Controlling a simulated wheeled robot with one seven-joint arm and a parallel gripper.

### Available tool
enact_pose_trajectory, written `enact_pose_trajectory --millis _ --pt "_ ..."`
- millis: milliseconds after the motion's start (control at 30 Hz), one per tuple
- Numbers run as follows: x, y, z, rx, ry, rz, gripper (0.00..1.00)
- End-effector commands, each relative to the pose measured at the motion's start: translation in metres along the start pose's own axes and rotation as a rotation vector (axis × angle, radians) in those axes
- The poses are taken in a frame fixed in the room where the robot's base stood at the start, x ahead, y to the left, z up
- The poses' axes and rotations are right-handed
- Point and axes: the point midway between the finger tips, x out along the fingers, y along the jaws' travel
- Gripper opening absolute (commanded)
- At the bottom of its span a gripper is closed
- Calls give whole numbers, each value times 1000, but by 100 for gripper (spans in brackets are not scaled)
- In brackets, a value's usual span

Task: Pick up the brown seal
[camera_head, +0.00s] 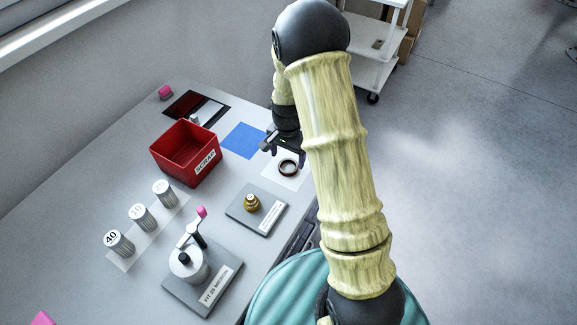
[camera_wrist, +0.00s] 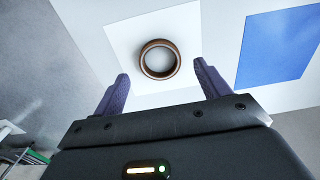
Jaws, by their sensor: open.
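The brown seal (camera_head: 289,168) is a dark brown ring lying flat on a white square (camera_head: 281,183) on the table. In the wrist view the seal (camera_wrist: 160,72) lies on the same white square (camera_wrist: 118,38), ahead of my fingertips and centred between them. My gripper (camera_wrist: 160,82) is open and empty, with its two purple fingers apart. In the head view my gripper (camera_head: 285,151) is just behind and left of the seal. The fingers do not visibly touch the seal.
A blue square (camera_head: 243,141) lies left of the white one. A red SCRAP bin (camera_head: 183,162) stands farther left. A brass part on a grey plate (camera_head: 239,211), a FIT fixture (camera_head: 188,264) and numbered cylinders (camera_head: 142,217) stand nearer. A white cart (camera_head: 371,72) is behind.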

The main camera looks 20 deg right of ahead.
Motion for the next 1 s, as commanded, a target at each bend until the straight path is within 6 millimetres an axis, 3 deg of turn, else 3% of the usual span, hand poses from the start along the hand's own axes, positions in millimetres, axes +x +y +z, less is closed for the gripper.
enact_pose_trajectory --millis 300,867,1000 --pt "37 1 -3 1 -2 1 75" --pt "39 1 -3 0 0 0 75" --pt "39 1 -3 0 0 0 48"
